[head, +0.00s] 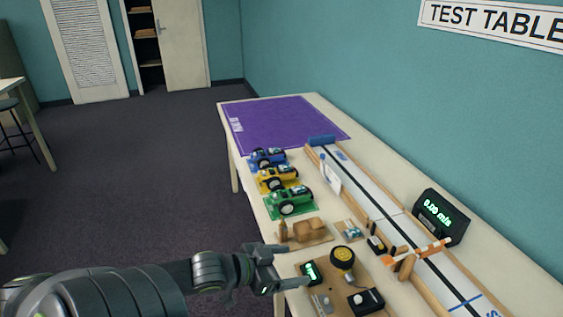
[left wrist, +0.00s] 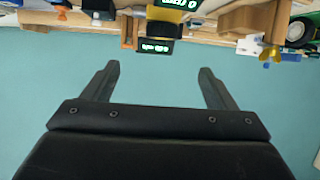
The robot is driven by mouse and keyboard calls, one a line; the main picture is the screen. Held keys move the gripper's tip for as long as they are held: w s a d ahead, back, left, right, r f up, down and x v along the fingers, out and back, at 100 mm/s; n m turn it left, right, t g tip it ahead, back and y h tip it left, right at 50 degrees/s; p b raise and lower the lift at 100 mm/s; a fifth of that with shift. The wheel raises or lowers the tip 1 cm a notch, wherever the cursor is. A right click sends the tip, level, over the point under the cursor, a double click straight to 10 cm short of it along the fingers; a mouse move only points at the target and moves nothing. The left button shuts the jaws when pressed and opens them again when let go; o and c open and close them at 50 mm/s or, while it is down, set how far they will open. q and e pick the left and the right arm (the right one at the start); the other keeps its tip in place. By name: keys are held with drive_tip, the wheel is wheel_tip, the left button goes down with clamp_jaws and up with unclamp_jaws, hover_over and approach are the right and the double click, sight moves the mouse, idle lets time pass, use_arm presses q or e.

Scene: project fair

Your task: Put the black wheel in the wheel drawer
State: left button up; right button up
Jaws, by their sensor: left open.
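I see no loose black wheel for certain, and no wheel drawer shows. A round yellow and black part (head: 342,257) stands on the wooden board at the near end of the table; I cannot tell whether it is a wheel. My left gripper (head: 293,266) is open and empty at the table's near left edge, just left of that board. In the left wrist view the two fingers (left wrist: 158,72) are spread with nothing between them. My right gripper is out of view.
Blue, yellow and green cars (head: 290,201) line the table's left side. A track (head: 395,232) with wooden rails runs along its right. A speed display (head: 440,216) stands by the wall. The purple mat (head: 285,122) at the far end is clear.

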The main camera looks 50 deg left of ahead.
use_arm(q)
drive_tip(key=shift+p+v, duration=0.35)
drive_tip(key=shift+v, duration=0.55)
drive_tip(key=a+f+n+g+y, duration=0.25)
drive_tip(key=a+f+y, duration=0.25)
drive_tip(key=a+f, duration=0.7)
drive_tip(key=s+f+n+g+y, duration=0.1)
drive_tip(key=s+f, duration=0.2)
drive_tip(key=f, duration=0.5)
drive_tip(key=s+f+n+g, duration=0.1)
drive_tip(key=s+f, duration=0.3)
drive_tip(key=f, duration=0.4)
drive_tip(key=s+d+f+g, duration=0.3)
drive_tip(key=s+d+f, duration=0.2)
drive_tip(key=s+f, duration=0.2)
drive_tip(key=s+d+f+g, duration=0.3)
drive_tip(key=s+d+f, duration=0.3)
drive_tip(key=f, duration=0.6)
drive_tip(key=s, duration=0.2)
drive_tip(key=shift+s+d, duration=0.25)
drive_tip(key=shift+s, duration=0.1)
drive_tip(key=shift+o, duration=0.5)
drive_tip(key=s+d+f+m+g+h, duration=0.1)
drive_tip(key=s+d+f, duration=0.2)
drive_tip(key=s+d, duration=0.2)
drive_tip(key=shift+s+d, duration=0.25)
drive_tip(key=shift+d, duration=0.65)
drive_tip(key=shift+f+g, duration=0.15)
drive_tip(key=shift+g, duration=0.1)
